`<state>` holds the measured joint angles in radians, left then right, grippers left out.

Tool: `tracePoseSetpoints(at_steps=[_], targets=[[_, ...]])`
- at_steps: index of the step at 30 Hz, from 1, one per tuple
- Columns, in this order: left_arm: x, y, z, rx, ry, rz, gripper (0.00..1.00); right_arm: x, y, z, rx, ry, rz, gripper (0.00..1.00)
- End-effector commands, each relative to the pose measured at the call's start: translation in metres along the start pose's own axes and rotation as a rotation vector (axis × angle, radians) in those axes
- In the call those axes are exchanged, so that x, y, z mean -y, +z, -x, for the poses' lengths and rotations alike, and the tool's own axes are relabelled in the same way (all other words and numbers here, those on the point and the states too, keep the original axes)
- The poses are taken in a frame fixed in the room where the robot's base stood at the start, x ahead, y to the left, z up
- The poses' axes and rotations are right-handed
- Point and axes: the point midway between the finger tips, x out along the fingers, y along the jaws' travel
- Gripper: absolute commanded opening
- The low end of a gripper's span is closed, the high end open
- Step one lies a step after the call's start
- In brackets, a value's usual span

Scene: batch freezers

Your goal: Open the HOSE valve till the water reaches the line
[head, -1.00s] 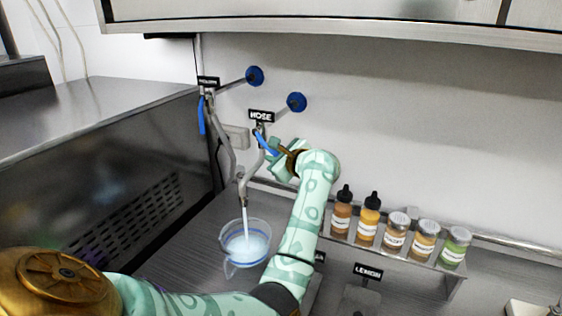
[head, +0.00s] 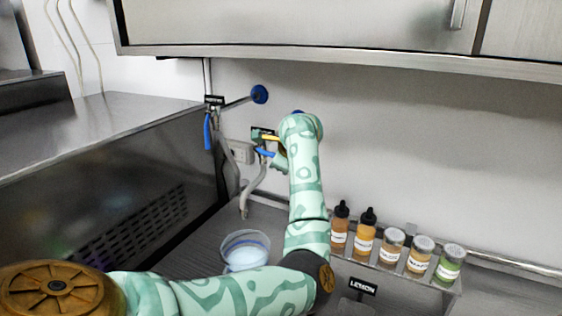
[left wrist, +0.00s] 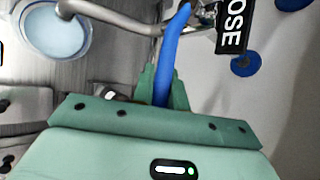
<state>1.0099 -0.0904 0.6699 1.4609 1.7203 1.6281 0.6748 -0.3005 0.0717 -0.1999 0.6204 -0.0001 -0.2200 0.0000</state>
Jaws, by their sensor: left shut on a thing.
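The HOSE valve's blue lever (head: 264,152) is on the wall, and in the left wrist view the lever (left wrist: 172,45) runs between my fingers. My left gripper (left wrist: 164,88) is shut on it. The HOSE label (left wrist: 234,24) is readable in the wrist view and mostly covered by my arm in the head view. The valve's grey spout pipe (head: 250,190) hangs over a clear jug (head: 245,249) holding pale blue water. The jug also shows in the wrist view (left wrist: 52,32). No stream shows below the spout. I cannot tell the exact level against the line. My right gripper is not in view.
A second valve with a blue lever (head: 208,132) is left of the HOSE valve. A blue knob (head: 259,94) sticks out above. Several bottles and jars stand on a rack (head: 388,268) at right, near a LEMON label (head: 363,285). A steel cabinet (head: 300,28) hangs overhead.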

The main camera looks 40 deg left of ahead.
Motion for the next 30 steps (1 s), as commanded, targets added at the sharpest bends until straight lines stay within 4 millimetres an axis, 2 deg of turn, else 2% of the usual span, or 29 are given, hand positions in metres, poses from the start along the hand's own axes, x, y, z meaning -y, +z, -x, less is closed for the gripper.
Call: tracePoseSetpoints(at_steps=[11,12,14,15,24,26,30], targets=[[0.001,0.001,0.001,-0.005,-0.001,0.005,0.0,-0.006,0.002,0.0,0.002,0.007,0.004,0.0],[0.001,0.001,0.001,-0.005,-0.001,0.005,0.17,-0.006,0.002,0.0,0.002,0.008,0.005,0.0],[0.001,0.001,0.001,-0.005,-0.001,0.005,0.34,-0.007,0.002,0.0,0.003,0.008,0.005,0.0],[0.001,0.001,0.001,-0.005,0.0,0.005,0.36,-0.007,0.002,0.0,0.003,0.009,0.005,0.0],[0.001,0.0,0.003,-0.005,0.0,0.005,0.36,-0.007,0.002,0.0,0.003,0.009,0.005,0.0],[0.001,0.0,0.008,-0.005,0.0,0.004,0.36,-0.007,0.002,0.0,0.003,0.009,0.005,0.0],[0.001,-0.001,0.034,-0.007,-0.002,0.007,0.36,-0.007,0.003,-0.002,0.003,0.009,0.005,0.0]])
